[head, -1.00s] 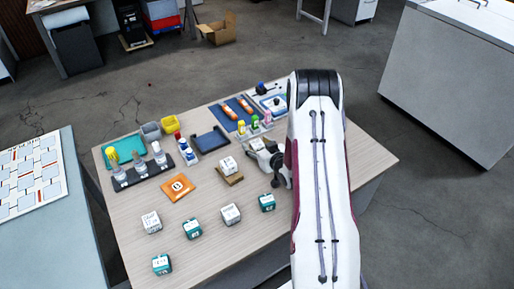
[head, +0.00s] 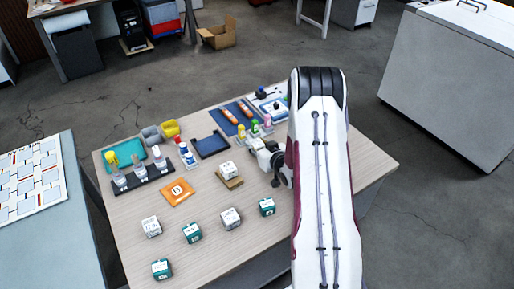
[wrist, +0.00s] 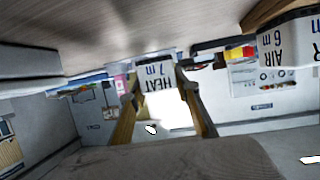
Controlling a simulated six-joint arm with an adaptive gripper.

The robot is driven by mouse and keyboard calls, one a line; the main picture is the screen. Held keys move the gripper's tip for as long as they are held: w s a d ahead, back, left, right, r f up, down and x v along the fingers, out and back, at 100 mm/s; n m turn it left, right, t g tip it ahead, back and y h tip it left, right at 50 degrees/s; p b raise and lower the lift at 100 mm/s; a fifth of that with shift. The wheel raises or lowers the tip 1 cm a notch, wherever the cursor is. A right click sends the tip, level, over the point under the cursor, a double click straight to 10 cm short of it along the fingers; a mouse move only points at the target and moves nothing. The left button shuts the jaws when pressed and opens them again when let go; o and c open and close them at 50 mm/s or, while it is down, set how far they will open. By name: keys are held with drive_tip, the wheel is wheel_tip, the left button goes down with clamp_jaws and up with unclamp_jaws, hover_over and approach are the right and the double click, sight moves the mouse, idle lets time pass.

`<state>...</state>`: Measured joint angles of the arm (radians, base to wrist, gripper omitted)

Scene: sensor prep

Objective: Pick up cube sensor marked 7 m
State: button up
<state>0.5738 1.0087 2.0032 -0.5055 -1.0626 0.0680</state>
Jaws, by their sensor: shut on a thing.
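The cube marked HEAT 7 m (wrist: 158,84) is white and sits between the two fingers of my gripper (wrist: 157,78), seen upside down in the wrist view. The fingers are shut on its sides. The lower part of its face in the picture is washed out by glare. I cannot tell whether it touches the table. In the head view my gripper (head: 272,160) is partly hidden behind my arm, at the right of the table, and I cannot make out the held cube there.
A white cube marked AIR 6 m (wrist: 283,50) stands by a wooden piece at the wrist view's right. In the head view a white cube (head: 229,169) rests on a brown pad left of my gripper. Several white and teal cubes (head: 192,233) stand in front. An orange mat (head: 177,193) lies left.

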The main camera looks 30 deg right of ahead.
sight(257, 143)
drive_tip(key=shift+r, duration=3.8)
